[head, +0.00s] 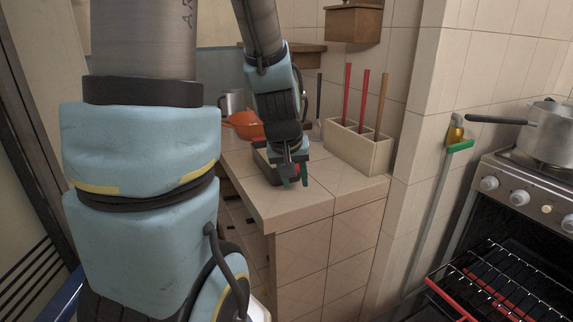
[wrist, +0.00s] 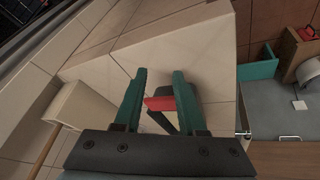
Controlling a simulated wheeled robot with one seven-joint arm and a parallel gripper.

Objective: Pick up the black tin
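The black tin (head: 263,165) sits on the tiled counter in the head view, mostly hidden behind my gripper. A small red thing (wrist: 159,103) shows at the tin between my fingers in the wrist view; I cannot tell whether it is part of the tin. A dark edge (wrist: 196,103) beside the right finger in that view appears to be the tin. My gripper (head: 293,179) points down over the tin's near right end. In the wrist view my gripper's (wrist: 160,74) two teal fingers stand apart. I cannot tell whether they touch the tin.
An orange bowl (head: 244,124) and a metal pot (head: 233,101) stand behind on the counter. A beige divided holder (head: 360,149) with upright red and brown sticks stands to the right. The counter's front corner is bare. A stove with a pan (head: 545,128) is far right.

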